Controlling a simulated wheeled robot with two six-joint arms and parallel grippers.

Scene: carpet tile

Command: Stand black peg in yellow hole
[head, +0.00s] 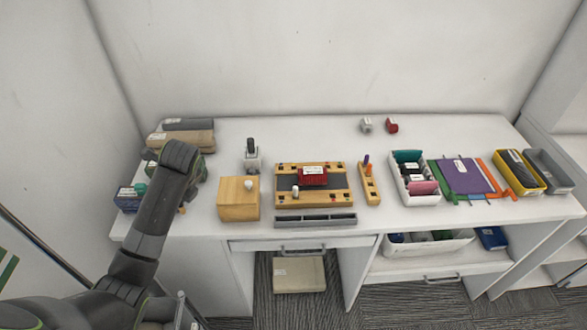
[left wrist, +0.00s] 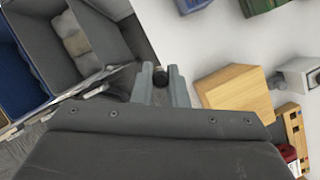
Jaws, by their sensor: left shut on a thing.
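The black peg (left wrist: 160,77) shows as a dark round end between the fingertips of my left gripper (left wrist: 161,84), which is shut on it. In the head view the gripper and peg are hidden behind my left arm, over the table's left end. A wooden board (head: 345,197) with small coloured marks and holes lies mid-table, with a red block (head: 313,176) and a white-topped peg (head: 295,191) on it. I cannot make out which hole is yellow. Part of the board (left wrist: 292,122) shows at the wrist view's right edge. My right gripper is not in view.
A wooden block (head: 238,199) stands left of the board, with a grey holder (head: 251,162) behind it. A narrow peg rail (head: 370,190) is right of the board. A grey bar (head: 315,221) lies in front. Bins (head: 416,198) stand right. The back middle is mostly clear.

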